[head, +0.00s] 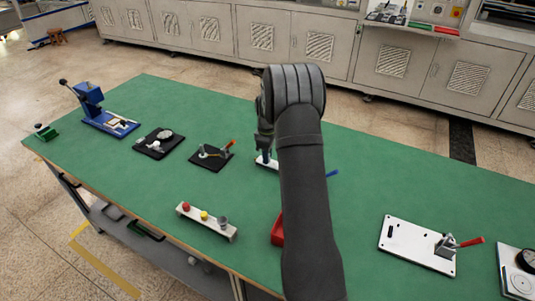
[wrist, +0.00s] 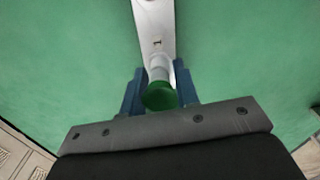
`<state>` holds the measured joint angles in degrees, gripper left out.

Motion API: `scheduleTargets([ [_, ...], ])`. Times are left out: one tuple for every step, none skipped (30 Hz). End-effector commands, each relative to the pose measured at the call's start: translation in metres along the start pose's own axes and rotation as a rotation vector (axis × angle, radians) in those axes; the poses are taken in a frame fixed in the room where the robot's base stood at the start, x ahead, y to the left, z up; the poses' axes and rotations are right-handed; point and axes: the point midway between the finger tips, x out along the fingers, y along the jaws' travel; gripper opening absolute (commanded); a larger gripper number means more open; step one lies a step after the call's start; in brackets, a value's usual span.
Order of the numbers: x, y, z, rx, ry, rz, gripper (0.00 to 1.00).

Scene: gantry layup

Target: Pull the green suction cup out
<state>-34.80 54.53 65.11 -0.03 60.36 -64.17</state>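The green suction cup (wrist: 158,97) is in the lower middle of the wrist view, on the end of a pale stem (wrist: 159,70) at the near end of a white bar (wrist: 155,25). My gripper's blue fingers (wrist: 160,88) stand on either side of the cup and stem. Narrow gaps show beside the stem, so the fingers look open around it. In the head view my gripper (head: 265,143) is low over the white bar (head: 263,162), mostly behind my arm. The cup cannot be made out there.
On the green table (head: 135,180) stand a blue press (head: 90,100), two black fixtures (head: 158,142) (head: 211,157), a button strip (head: 206,220), a partly hidden red tray (head: 277,231) and a white plate with a red-handled clamp (head: 405,242). The table is bare between them.

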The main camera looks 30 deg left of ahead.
Motion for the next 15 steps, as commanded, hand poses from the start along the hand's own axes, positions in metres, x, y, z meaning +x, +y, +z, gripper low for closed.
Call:
scheduleTargets([
  [-0.0001,0.0000,0.0000,0.000,0.000,0.000,0.16],
  [-0.0002,0.0000,0.0000,0.000,0.000,0.000,0.10],
  [-0.0002,0.0000,0.0000,0.000,0.000,0.000,0.06],
  [-0.0002,0.0000,0.0000,0.000,0.000,0.000,0.06],
  [-0.0002,0.0000,0.0000,0.000,0.000,0.000,0.06],
  [-0.0002,0.0000,0.0000,0.000,0.000,0.000,0.06],
  [-0.0002,0.0000,0.0000,0.000,0.000,0.000,0.21],
  [-0.0003,0.0000,0.0000,0.000,0.000,0.000,0.16],
  [-0.0003,0.0000,0.0000,0.000,0.000,0.000,0.08],
  [-0.0003,0.0000,0.0000,0.000,0.000,0.000,0.02],
  [-0.0003,0.0001,0.0000,0.000,0.000,0.000,0.00],
  [-0.0004,0.0001,-0.0001,0.000,0.000,0.000,0.00],
  [-0.0005,0.0001,-0.0001,0.000,0.000,0.000,0.00],
  [-0.0007,0.0001,-0.0001,0.000,0.000,0.000,0.00],
  [-0.0010,0.0001,-0.0001,0.000,0.000,0.000,0.00],
])
